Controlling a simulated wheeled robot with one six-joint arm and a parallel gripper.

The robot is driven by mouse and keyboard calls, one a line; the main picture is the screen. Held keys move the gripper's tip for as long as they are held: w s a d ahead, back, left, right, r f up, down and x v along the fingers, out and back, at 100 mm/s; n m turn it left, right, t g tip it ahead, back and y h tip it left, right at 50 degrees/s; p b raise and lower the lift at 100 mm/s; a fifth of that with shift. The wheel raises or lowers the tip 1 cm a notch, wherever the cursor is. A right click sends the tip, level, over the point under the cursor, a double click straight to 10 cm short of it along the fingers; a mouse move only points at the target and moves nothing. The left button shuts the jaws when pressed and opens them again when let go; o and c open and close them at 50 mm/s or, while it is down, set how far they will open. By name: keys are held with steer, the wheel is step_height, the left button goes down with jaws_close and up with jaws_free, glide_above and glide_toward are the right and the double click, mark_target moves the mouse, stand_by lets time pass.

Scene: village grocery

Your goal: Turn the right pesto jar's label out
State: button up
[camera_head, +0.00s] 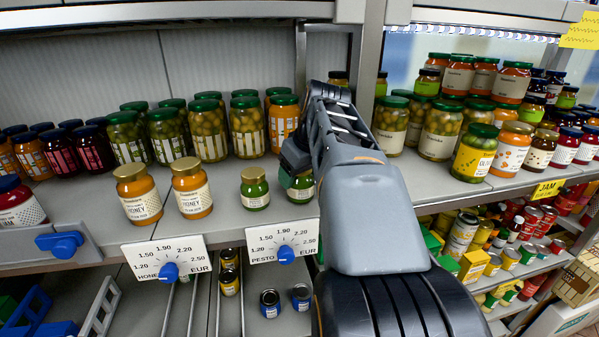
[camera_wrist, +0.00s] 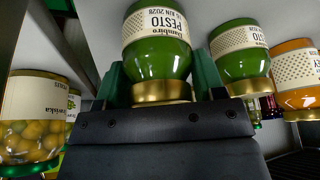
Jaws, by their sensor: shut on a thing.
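The right pesto jar (camera_head: 301,194), green with a cream label, stands on the shelf behind the pesto price tag. My gripper (camera_head: 297,166) is shut on it near its lid, and the arm and gripper cover much of it in the head view. In the wrist view, the same jar (camera_wrist: 157,62) sits between the green fingers of my gripper (camera_wrist: 160,88), gold lid toward the gripper. Its label with the word PESTO faces the wrist camera. The left pesto jar (camera_head: 255,189) stands just to the left, apart, its label partly facing the head camera.
Two honey jars (camera_head: 192,188) stand further left. Rows of pickle jars (camera_head: 208,132) stand close behind. The pesto price tag (camera_head: 283,241) hangs at the shelf's front edge. More jars (camera_head: 473,152) fill the right shelf. Bare shelf lies between the honey and pesto jars.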

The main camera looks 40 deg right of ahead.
steer(key=shift+f, duration=0.15)
steer(key=o, duration=1.2)
steer(key=shift+r, duration=0.3)
step_height(320, 180, up, 2)
steer(key=shift+r+b, duration=0.15)
steer(key=shift+b, duration=0.3)
steer(key=s+a+r, duration=0.2)
steer(key=s+r, duration=0.1)
steer(key=s, duration=0.1)
steer(key=s+a+r+b, duration=0.1)
steer(key=s+a+r, duration=0.1)
steer(key=s+r, duration=0.1)
steer(key=s+a+r+b, duration=0.1)
steer(key=s+a+r, duration=0.1)
steer(key=s+r, duration=0.2)
steer(key=shift+s, duration=0.9)
